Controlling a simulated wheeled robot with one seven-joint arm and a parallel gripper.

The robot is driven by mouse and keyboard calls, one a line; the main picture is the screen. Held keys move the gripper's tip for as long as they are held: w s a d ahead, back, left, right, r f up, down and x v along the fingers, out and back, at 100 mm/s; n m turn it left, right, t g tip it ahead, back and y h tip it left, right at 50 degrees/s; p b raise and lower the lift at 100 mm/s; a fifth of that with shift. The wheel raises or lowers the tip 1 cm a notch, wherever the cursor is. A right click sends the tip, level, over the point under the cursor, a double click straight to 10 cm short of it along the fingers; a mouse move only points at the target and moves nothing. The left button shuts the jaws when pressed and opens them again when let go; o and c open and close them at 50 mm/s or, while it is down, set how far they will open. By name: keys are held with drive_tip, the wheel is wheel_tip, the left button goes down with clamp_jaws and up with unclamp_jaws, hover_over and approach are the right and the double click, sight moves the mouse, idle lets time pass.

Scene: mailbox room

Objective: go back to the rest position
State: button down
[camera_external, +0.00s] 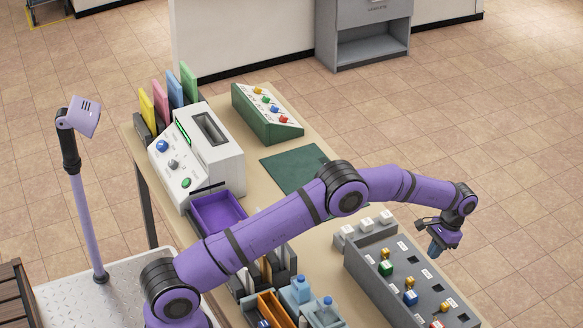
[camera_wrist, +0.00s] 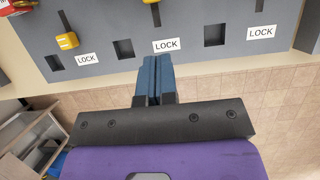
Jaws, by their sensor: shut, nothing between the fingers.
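My gripper (camera_external: 436,246) is at the right end of my outstretched purple arm, above the right edge of the grey panel (camera_external: 377,284). In the wrist view my gripper (camera_wrist: 155,65) shows its two blue fingers pressed together with nothing between them. The fingertips point at the panel near the middle LOCK label (camera_wrist: 172,45) and look apart from it. A yellow knob (camera_wrist: 67,41) sits in a slot above the left LOCK label. My arm hides part of the table in the outside view.
The panel carries yellow, green and blue knobs. A white machine (camera_external: 213,150), a purple tray (camera_external: 217,211), a green button box (camera_external: 267,112) and a green mat (camera_external: 296,165) are on the table. Bottles and holders stand under my arm. Open floor lies right of the panel.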

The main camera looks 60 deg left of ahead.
drive_tip(key=s+a+r+t, duration=0.1)
drive_tip(key=s+r, duration=0.2)
drive_tip(key=r, duration=0.9)
drive_tip(key=s+a+r+t, duration=0.1)
drive_tip(key=s+r, duration=0.2)
drive_tip(key=r, duration=0.8)
drive_tip(key=s+a+r+t, duration=0.2)
drive_tip(key=s+r+t, duration=0.1)
drive_tip(key=s+r, duration=1.15)
drive_tip(key=s+r+t, duration=0.2)
drive_tip(key=s, duration=1.6)
drive_tip(key=s+f+t, duration=0.1)
drive_tip(key=s+f, duration=0.2)
drive_tip(key=s, duration=0.5)
drive_tip(key=s+a+f+t, duration=0.1)
drive_tip(key=s+f, duration=0.2)
drive_tip(key=s, duration=0.5)
drive_tip(key=shift+s+a+f+t, duration=0.25)
drive_tip(key=shift+s+a+t, duration=0.05)
drive_tip(key=shift+t, duration=0.1)
